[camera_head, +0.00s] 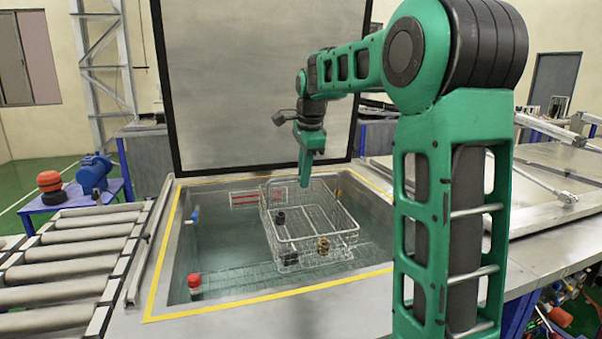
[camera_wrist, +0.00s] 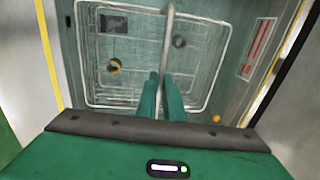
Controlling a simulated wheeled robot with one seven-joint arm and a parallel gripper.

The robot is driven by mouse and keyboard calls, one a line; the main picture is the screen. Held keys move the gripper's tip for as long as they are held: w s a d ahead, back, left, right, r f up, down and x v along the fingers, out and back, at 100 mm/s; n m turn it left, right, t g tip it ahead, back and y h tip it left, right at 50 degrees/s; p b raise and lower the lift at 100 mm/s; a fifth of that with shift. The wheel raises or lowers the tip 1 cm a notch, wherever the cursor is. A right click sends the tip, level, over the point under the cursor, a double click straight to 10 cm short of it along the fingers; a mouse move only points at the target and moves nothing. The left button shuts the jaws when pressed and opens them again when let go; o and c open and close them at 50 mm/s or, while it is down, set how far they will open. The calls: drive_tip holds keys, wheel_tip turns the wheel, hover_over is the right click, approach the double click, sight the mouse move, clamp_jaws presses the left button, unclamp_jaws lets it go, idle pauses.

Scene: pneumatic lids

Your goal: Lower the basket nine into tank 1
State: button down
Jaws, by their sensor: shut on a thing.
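The wire basket (camera_head: 311,226) hangs in the opening of a yellow-edged tank (camera_head: 215,308). Its lower part seems to be inside the tank; its exact depth is hard to tell. A few small dark and brass parts lie in the basket. My gripper (camera_head: 307,178) points down at the basket. In the wrist view the green fingers (camera_wrist: 166,98) are shut on the basket's handle (camera_wrist: 168,40), a thin bar crossing above the basket (camera_wrist: 82,55). No tank or basket number is legible.
The tank's raised grey lid (camera_head: 262,85) stands behind the opening. A red-capped jar (camera_head: 194,286) is at the tank's front left corner. A roller conveyor (camera_head: 65,255) lies to the left. Closed metal covers (camera_head: 545,200) lie to the right.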

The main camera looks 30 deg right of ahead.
drive_tip(key=shift+s+a+f+x, duration=0.15)
drive_tip(key=shift+s+x, duration=0.5)
drive_tip(key=shift+x, duration=2.15)
drive_tip(key=shift+s+a+f+x, duration=0.15)
drive_tip(key=shift+s+x, duration=0.45)
drive_tip(key=shift+x, duration=2.2)
drive_tip(key=shift+s+a+f+x, duration=0.2)
drive_tip(key=shift+s+x, duration=0.45)
drive_tip(key=shift+x, duration=2.1)
drive_tip(key=shift+s+a+f, duration=0.1)
drive_tip(key=shift+f, duration=0.7)
drive_tip(key=shift+s+a+f, duration=0.1)
drive_tip(key=shift+f, duration=0.7)
drive_tip(key=c, duration=1.9)
unclamp_jaws()
drive_tip(key=shift+d, duration=0.1)
drive_tip(key=shift+o, duration=0.4)
drive_tip(key=shift+w+r, duration=0.1)
drive_tip(key=shift+r, duration=0.3)
drive_tip(key=d+v, duration=0.1)
drive_tip(key=v, duration=0.9)
drive_tip(key=w+d+r+v, duration=0.1)
drive_tip(key=w+v, duration=0.2)
drive_tip(key=v, duration=0.9)
hover_over(304, 236)
drive_tip(key=s+a, duration=0.1)
drive_tip(key=s, duration=0.2)
drive_tip(key=shift+a+f, duration=0.1)
drive_tip(key=shift+f, duration=0.2)
